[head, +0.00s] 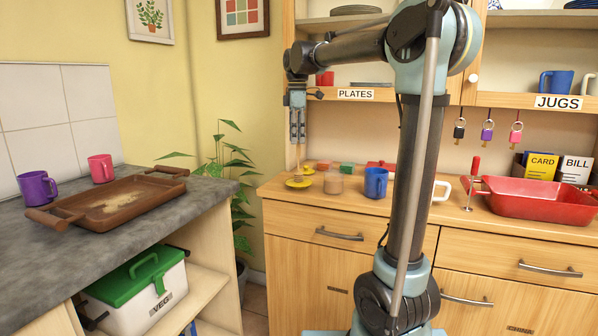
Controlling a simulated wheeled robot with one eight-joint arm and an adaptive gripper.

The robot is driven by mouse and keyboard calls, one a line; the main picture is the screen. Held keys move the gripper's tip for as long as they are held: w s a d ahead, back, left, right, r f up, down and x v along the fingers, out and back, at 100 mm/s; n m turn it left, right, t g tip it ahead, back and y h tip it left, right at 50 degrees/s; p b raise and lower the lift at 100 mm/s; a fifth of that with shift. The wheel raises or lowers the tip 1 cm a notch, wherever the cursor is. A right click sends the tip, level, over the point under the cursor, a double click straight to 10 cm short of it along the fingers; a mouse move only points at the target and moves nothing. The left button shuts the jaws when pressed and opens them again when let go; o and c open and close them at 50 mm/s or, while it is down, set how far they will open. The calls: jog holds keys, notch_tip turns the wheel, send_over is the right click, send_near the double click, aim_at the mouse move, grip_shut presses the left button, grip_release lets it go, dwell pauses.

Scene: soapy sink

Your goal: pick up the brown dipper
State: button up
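A small brown object, which looks like the dipper (298,177), stands at a yellow saucer (303,184) on the left end of the wooden counter. A thin, light brown upright part seems to rise from it towards my gripper. My gripper (298,140) points straight down above the saucer, with its two fingers side by side. The fingertips are near the top of the upright part. The view is too small to tell whether they touch it or how wide the gap between them is.
A glass jar (333,183), a blue mug (376,182) and small coloured items stand close by to the right. Farther right are a white mug (440,190), a red-handled tool (473,180) and a red dish (530,203). A brown tray (75,213) lies on the left worktop.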

aim_at(299, 155)
jog(key=shift+d+f, duration=0.15)
jog(key=shift+f, duration=1.15)
jog(key=shift+d+f, duration=0.1)
jog(key=shift+f, duration=1.15)
jog(key=shift+w, duration=0.1)
grip_shut()
